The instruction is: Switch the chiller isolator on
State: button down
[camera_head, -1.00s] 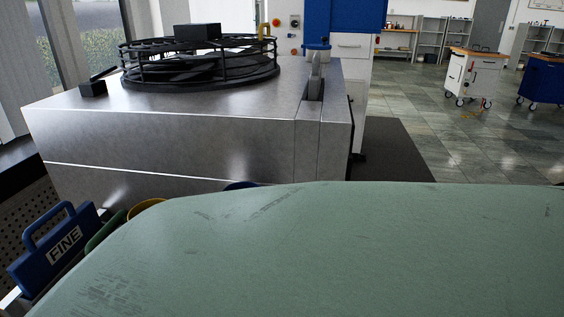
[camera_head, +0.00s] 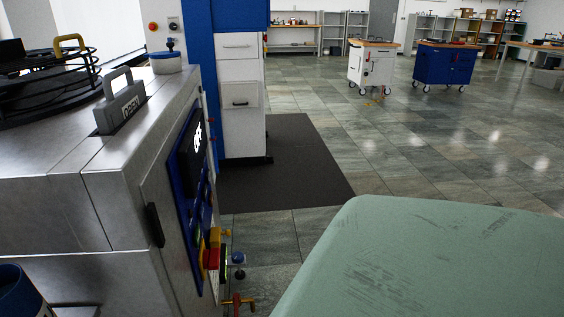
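A brushed-metal machine (camera_head: 45,178), which may be the chiller, fills the left of the view. Its side carries a steeply angled blue-framed panel (camera_head: 187,165) with a dark display that seems to read "OFF". Low on that panel a red-and-yellow switch (camera_head: 213,250) sticks out. It looks like an isolator, but its handle position cannot be told. My gripper is not in view.
Below the switch are a blue knob (camera_head: 238,258) and a brass valve (camera_head: 238,303). A dark mat (camera_head: 280,170) and clear tiled floor lie to the right. Carts (camera_head: 445,62) stand farther back.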

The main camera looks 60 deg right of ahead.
aim_at(212, 257)
jog(key=k+l+z, duration=0.2)
jog(key=z, duration=0.2)
jog(key=k+l+z, duration=0.15)
jog(key=l+z, duration=0.3)
jog(key=i+l, duration=0.15)
jog(key=l, duration=0.25)
jog(key=i+l+z, duration=0.1)
jog(key=l, duration=0.3)
jog(key=i+l+z, duration=0.1)
jog(key=l, duration=0.3)
jog(key=i+l, duration=0.2)
jog(key=l, duration=0.15)
